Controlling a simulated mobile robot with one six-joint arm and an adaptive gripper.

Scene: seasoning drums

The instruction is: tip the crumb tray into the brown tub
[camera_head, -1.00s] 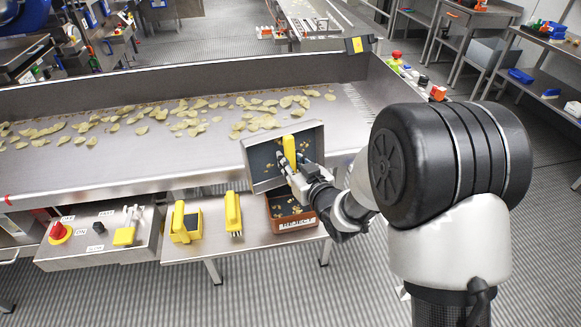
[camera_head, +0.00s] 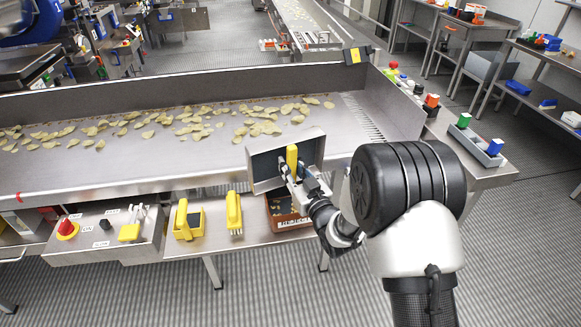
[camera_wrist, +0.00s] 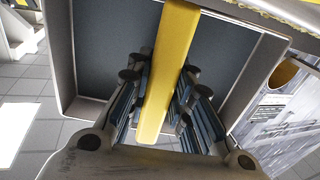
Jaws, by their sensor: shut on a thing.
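The crumb tray (camera_head: 262,168) is a grey, shallow tray with a dark inside and a yellow handle (camera_head: 292,156). It is tilted steeply, its open side toward me, above the brown tub (camera_head: 274,208). My gripper (camera_head: 291,170) is shut on the yellow handle. In the wrist view, the fingers (camera_wrist: 158,82) close on both sides of the handle, and the tray's dark floor (camera_wrist: 110,45) looks bare where it shows. The tub stands on the low shelf with a white label on its front. The tray and my gripper hide much of its inside.
A yellow-handled scoop (camera_head: 187,222) and a yellow brush (camera_head: 234,215) stand on the shelf left of the tub. A switch box (camera_head: 105,238) is further left. The conveyor pan (camera_head: 110,170) with chips lies behind the tray.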

